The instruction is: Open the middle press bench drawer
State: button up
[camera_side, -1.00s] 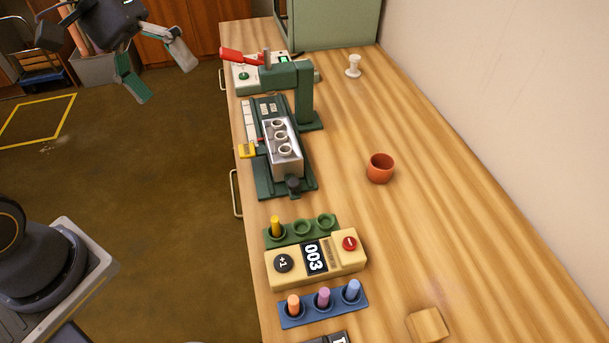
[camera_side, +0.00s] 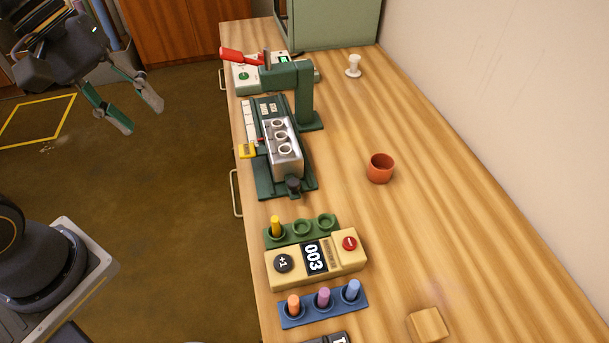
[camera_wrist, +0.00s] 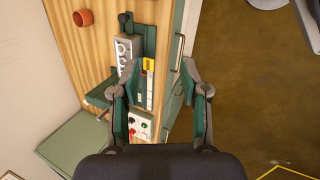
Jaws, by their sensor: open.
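The wooden press bench (camera_side: 430,200) has its drawer front on the left side in the side view, mostly hidden from above. A pale bar handle (camera_side: 237,193) sticks out below the press, and a second handle (camera_side: 222,79) is farther back. In the wrist view a bar handle (camera_wrist: 178,52) runs along the green drawer front (camera_wrist: 174,84), near my right finger in the picture. I cannot tell which drawer is the middle one. No drawer is visibly pulled out. My gripper (camera_side: 143,117) is open and empty, over the floor left of the bench; its fingers (camera_wrist: 159,67) also show in the wrist view.
On the bench stand the green press (camera_side: 307,95), a metal mould block (camera_side: 284,150), an orange cup (camera_side: 380,168), a counter box (camera_side: 315,260) and a blue peg holder (camera_side: 323,307).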

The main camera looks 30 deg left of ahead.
jog(key=w+n, duration=0.1)
jog(key=w+f+n+g+h, duration=0.1)
jog(key=n, duration=0.1)
jog(key=w+f+n+h, duration=0.1)
jog(key=w+n, duration=0.1)
jog(key=shift+w+a+f, duration=0.1)
jog(key=shift+f, duration=0.1)
jog(key=shift+c, duration=0.2)
jog(key=w+a+f+n+t+h, duration=0.2)
jog(key=w+a+f+n+h, duration=0.55)
jog(key=f+n, duration=0.65)
jog(key=a+f+n+t+y, duration=0.1)
jog(key=a+f+n+t, duration=0.3)
jog(key=a+f+n, duration=0.55)
jog(key=n+t+y, duration=0.2)
jog(key=n+t, duration=0.1)
jog(key=n, duration=0.4)
send_near(234, 195)
jog(key=shift+m+h, duration=0.25)
jog(key=x, duration=0.6)
jog(key=f+x, duration=0.1)
jog(key=x, duration=0.3)
jog(key=shift+a, duration=0.1)
grip_shut()
